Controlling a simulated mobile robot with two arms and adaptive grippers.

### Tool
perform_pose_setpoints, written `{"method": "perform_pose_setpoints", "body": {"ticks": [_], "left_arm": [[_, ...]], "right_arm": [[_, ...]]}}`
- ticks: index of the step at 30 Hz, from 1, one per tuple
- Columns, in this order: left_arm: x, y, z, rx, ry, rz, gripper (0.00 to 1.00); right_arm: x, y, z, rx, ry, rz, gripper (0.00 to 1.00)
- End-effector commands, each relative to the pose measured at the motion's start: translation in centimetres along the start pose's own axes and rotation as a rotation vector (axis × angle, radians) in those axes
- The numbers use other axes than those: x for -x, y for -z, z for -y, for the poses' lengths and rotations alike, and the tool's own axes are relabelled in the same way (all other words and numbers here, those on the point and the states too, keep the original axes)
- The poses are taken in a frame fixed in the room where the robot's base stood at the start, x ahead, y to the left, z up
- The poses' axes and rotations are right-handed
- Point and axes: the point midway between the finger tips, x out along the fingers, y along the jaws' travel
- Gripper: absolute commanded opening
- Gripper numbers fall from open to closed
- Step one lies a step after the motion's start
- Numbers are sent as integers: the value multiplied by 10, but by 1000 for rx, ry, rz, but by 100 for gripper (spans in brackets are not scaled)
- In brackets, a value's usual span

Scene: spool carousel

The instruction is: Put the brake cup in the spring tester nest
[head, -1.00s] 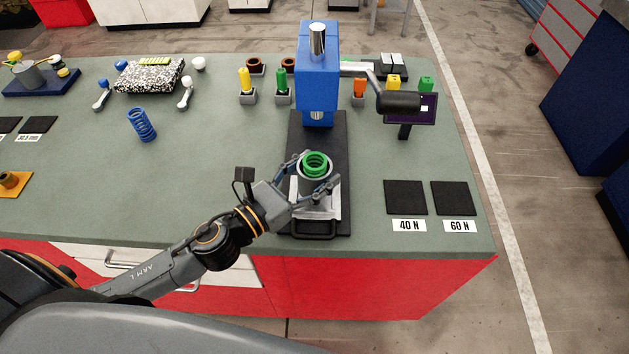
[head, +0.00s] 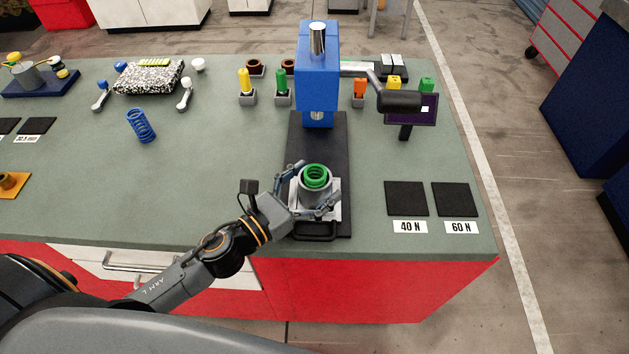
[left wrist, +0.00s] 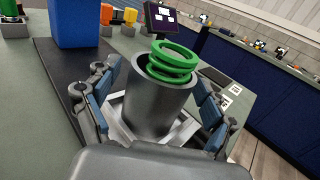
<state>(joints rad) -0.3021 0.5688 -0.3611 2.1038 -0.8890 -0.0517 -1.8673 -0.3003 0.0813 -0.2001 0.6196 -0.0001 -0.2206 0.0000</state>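The brake cup (head: 315,193) is a grey metal cylinder with a green coil spring (head: 316,176) in its mouth. It stands upright on the silver square nest (head: 330,213) of the spring tester, in front of the blue press head (head: 318,75). In the left wrist view the cup (left wrist: 157,108) is between my finger pads, with the spring (left wrist: 174,62) rising above its rim. My left gripper (head: 316,195) is open around the cup, with gaps showing on both sides. The cup's seat in the nest is partly hidden. My right gripper is not in view.
The tester's black base (head: 322,150) runs behind the nest, with a handle (head: 314,232) at the front. A black lever grip (head: 399,102) and a small screen (head: 408,112) stand to the right. Dark pads (head: 406,198) lie at right. A blue spring (head: 141,126) lies at left.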

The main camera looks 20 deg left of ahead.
Motion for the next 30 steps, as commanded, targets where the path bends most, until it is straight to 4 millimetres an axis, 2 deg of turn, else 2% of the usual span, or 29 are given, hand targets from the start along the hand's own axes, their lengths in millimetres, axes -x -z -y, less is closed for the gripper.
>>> {"method": "perform_pose_setpoints", "body": {"ticks": [8,11,30], "left_arm": [[0,-5,0,0,0,0,84],[9,0,0,2,-1,-2,84],[102,1,0,3,-2,1,84]], "right_arm": [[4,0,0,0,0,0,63],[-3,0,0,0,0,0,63],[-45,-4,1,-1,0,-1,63]]}}
